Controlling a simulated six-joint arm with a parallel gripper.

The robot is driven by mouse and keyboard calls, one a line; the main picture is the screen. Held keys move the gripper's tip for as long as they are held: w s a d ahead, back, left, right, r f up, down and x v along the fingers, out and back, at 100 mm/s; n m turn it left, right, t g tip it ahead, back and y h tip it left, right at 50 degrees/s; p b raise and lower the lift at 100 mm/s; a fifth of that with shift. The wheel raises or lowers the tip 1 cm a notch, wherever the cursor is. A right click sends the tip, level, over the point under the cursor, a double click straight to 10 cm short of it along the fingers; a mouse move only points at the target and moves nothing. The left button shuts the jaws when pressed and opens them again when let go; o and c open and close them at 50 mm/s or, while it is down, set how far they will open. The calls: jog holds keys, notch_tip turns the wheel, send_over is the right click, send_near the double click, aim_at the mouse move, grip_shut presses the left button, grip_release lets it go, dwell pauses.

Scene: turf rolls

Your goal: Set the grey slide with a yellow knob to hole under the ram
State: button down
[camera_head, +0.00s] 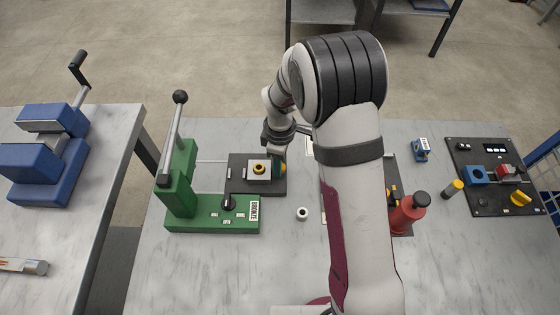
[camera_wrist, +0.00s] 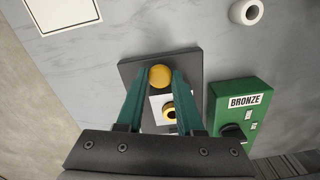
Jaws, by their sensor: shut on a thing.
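The grey slide (camera_head: 251,176) lies on a dark plate beside the green press (camera_head: 180,190). On its top sits a yellow ring with a dark centre (camera_head: 259,168). The slide also shows in the wrist view (camera_wrist: 157,118). My gripper (camera_wrist: 160,80) is shut on the slide's round yellow knob (camera_wrist: 160,75), one green finger on each side. In the head view my gripper (camera_head: 280,165) is at the slide's right end. The slide and ring are right of the press column. The hole under the ram cannot be made out.
The press has a raised lever (camera_head: 173,130), a black dial (camera_head: 228,202) and a BRONZE label (camera_head: 254,210). A small white ring (camera_head: 302,213) lies nearby. A red bottle-like thing (camera_head: 405,215) and a black panel (camera_head: 492,200) stand to the right. My arm covers the table's middle.

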aim_at(230, 169)
jog(key=a, duration=1.3)
jog(key=c, duration=0.5)
grip_release()
jog(key=shift+c, duration=0.2)
notch_tip(230, 169, up, 16)
